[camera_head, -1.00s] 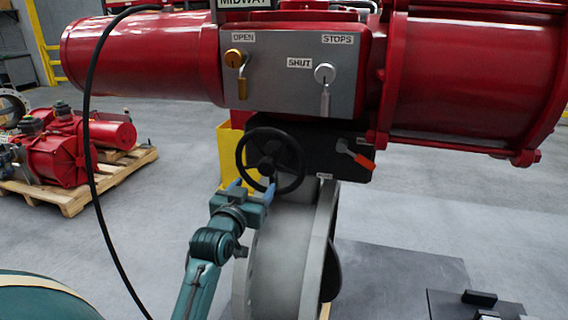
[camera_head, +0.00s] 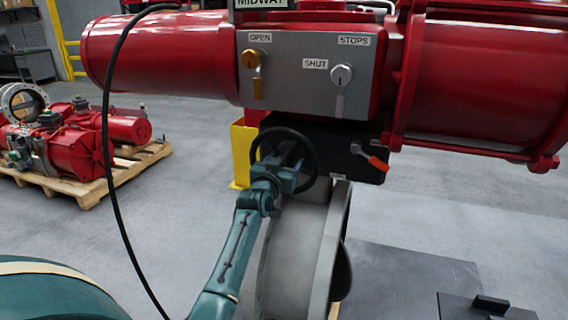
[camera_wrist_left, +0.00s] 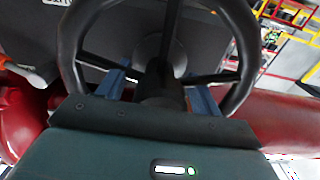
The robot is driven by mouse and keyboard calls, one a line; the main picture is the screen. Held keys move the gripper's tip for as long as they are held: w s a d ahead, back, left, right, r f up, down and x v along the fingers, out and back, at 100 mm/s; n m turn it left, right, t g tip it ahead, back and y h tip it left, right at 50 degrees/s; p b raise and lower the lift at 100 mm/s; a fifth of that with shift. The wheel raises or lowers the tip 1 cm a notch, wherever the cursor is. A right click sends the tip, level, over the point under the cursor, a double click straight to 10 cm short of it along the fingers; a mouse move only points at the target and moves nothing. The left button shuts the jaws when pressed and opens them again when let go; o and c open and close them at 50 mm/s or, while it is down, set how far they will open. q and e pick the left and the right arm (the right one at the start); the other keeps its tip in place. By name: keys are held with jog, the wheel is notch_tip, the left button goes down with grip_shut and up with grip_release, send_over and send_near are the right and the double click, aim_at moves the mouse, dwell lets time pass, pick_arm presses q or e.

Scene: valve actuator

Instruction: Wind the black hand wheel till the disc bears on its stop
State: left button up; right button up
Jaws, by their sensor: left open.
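The black hand wheel (camera_head: 313,150) is on the front of the black gearbox under the red actuator. Its rim and spokes also fill the top of the left wrist view (camera_wrist_left: 66,45). My left gripper (camera_head: 284,166) is at the wheel, in front of its lower middle. In the left wrist view its open blue fingers (camera_wrist_left: 158,92) stand on either side of a spoke and the hub, inside the rim. I cannot tell whether they touch it. The disc (camera_head: 341,274) shows as a dark edge at the right side of the grey valve body (camera_head: 297,245). Its stop is not distinguishable. My right gripper is out of view.
An orange-handled lever (camera_head: 375,162) sticks out right of the wheel. A black cable (camera_head: 107,150) hangs at the left. The grey panel (camera_head: 310,75) above carries OPEN and SHUT stops. A pallet (camera_head: 95,188) with red actuators stands at the far left.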

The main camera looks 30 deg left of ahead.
pick_arm(q)
jog(key=c, duration=1.4)
